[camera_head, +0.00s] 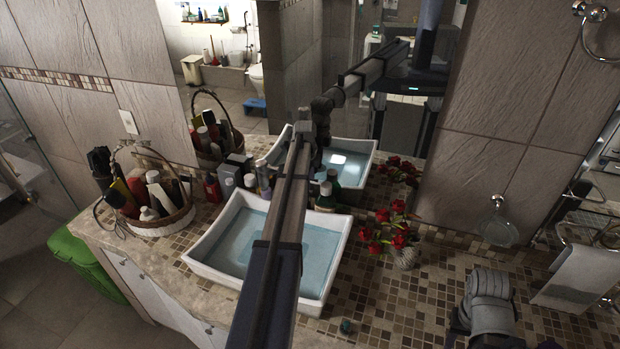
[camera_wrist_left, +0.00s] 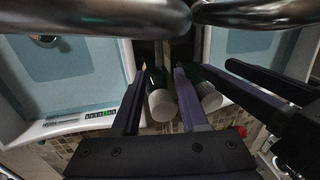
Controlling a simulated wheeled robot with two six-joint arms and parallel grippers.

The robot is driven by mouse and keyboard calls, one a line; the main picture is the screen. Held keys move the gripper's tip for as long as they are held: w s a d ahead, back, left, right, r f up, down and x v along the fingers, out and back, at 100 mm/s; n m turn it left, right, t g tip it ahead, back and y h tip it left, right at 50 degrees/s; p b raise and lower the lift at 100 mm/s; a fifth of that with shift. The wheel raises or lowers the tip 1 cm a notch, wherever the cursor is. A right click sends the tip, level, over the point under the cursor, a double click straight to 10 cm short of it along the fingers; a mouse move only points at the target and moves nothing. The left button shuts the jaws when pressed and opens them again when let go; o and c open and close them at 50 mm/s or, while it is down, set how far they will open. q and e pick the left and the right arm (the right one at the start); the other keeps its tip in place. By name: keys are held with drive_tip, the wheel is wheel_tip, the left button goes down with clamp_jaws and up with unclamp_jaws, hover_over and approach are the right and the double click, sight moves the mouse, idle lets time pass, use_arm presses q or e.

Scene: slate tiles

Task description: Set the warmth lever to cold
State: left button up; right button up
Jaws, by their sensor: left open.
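My left gripper (camera_wrist_left: 160,76) is open in the left wrist view, its two dark fingers apart. A thick chrome tap part (camera_wrist_left: 95,15) crosses the top of that view, beyond the fingertips and not between them. I cannot tell which part of it is the warmth lever or how the lever is set. In the head view my left arm reaches over the white sink (camera_head: 209,259) toward the mirror and hides the tap.
The mirror (camera_head: 385,125) repeats the arm and sink. A basket of toiletries (camera_head: 166,222) is left, red flowers in a vase (camera_head: 403,256) right.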

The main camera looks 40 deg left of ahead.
use_arm(q)
drive_tip(key=r+p, duration=0.2)
drive_tip(key=r, duration=0.1)
drive_tip(key=shift+s+d, duration=0.1)
drive_tip(key=shift+s, duration=0.2)
use_arm(e)
wheel_tip(320, 180, up, 3)
drive_tip(key=shift+r, duration=0.1)
use_arm(q)
drive_tip(key=s+d+n, duration=0.4)
drive_tip(key=d, duration=0.8)
drive_tip(key=s+d+n, duration=0.3)
drive_tip(key=s+d, duration=0.2)
drive_tip(key=d, duration=0.8)
drive_tip(key=s+d+n+g, duration=0.1)
drive_tip(key=s+d+n, duration=0.6)
drive_tip(key=s+d, duration=0.6)
drive_tip(key=s+d+f+m+g+b, duration=0.1)
drive_tip(key=s+d+f+m+b, duration=0.2)
drive_tip(key=d+f+b, duration=0.8)
wheel_tip(320, 180, down, 2)
drive_tip(key=shift+s+d+f+b, duration=0.3)
drive_tip(key=shift+s+b, duration=0.3)
drive_tip(key=shift+b, duration=0.55)
use_arm(e)
wheel_tip(320, 180, down, 13)
drive_tip(key=shift+f, duration=0.2)
